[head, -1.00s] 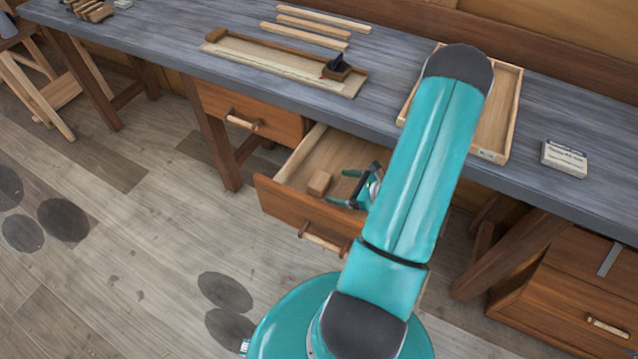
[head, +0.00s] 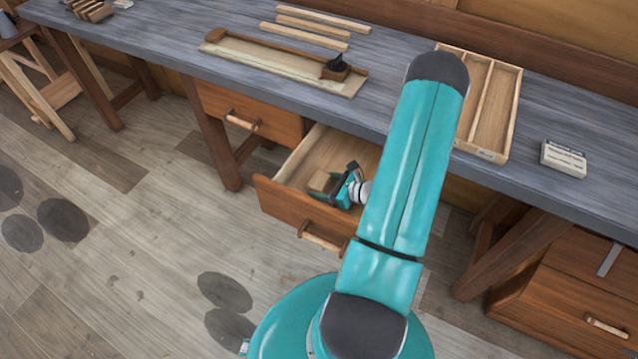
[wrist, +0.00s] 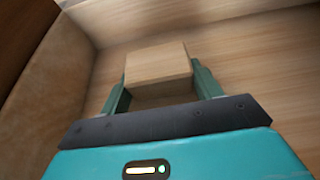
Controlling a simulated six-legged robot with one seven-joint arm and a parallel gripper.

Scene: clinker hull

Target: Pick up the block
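The block (wrist: 157,64) is a small light-wood piece lying inside the open drawer (head: 283,207). In the wrist view it sits between the two green fingers of my gripper (wrist: 162,84), one on each side. The fingers are spread, and I see no clear squeeze on the block. In the head view my gripper (head: 326,190) is down in the drawer, and the block (head: 319,181) shows partly between its fingers. My arm hides the drawer's right part.
The drawer's front wall and sides stand close around my gripper. The grey workbench (head: 190,55) overhangs the drawer's back. On it are a divided wooden tray (head: 513,105), a long board with a dark tool (head: 285,65), wooden strips and a small white box (head: 563,158).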

